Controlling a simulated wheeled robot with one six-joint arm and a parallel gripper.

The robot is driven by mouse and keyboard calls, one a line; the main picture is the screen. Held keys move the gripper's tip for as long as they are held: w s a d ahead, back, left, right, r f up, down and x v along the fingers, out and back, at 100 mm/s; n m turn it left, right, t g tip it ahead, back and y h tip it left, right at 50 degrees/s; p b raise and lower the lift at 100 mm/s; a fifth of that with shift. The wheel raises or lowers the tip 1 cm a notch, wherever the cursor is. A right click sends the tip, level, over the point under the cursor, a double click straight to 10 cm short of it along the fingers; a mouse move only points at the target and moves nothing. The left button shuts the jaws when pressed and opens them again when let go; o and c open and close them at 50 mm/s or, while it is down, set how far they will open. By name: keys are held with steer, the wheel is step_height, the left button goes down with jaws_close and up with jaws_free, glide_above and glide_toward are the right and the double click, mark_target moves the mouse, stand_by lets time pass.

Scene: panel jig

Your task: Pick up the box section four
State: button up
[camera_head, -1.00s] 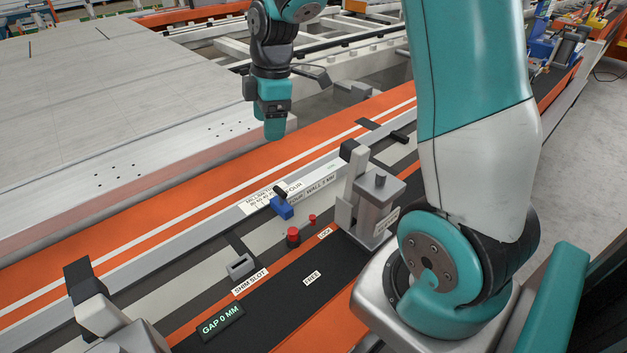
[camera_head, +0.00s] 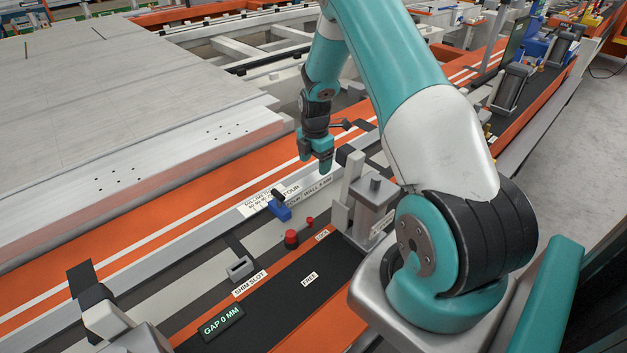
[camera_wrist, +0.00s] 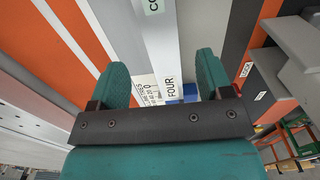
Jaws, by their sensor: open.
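The box section four (camera_head: 312,190) is a long pale grey bar lying lengthwise in the jig, with a label reading "FOUR" and "WALL 2 MM". Its "FOUR" label also shows in the wrist view (camera_wrist: 171,88), between my two fingers. My gripper (camera_head: 324,170) points down above the bar near the clamp post. In the wrist view my gripper (camera_wrist: 160,75) is open, with both teal fingers apart and nothing between their tips. I cannot tell the exact height of the fingertips above the bar.
A grey clamp post (camera_head: 372,210) stands close to the right of my gripper. A blue clamp block (camera_head: 279,211), a red button (camera_head: 291,238) and a shim slot block (camera_head: 240,268) sit along the jig. A display (camera_head: 221,322) reads "GAP 0 MM". A large pale panel (camera_head: 100,100) fills the far left.

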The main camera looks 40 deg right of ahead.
mark_target(313, 177)
steer(key=shift+a+f+p, duration=0.25)
steer(key=shift+f+p, duration=0.3)
steer(key=shift+f, duration=0.95)
steer(key=shift+a+f+p, duration=0.2)
steer(key=shift+f+p, duration=0.3)
steer(key=shift+f, duration=1)
steer(key=c, duration=1.2)
steer(key=shift+r, duration=0.15)
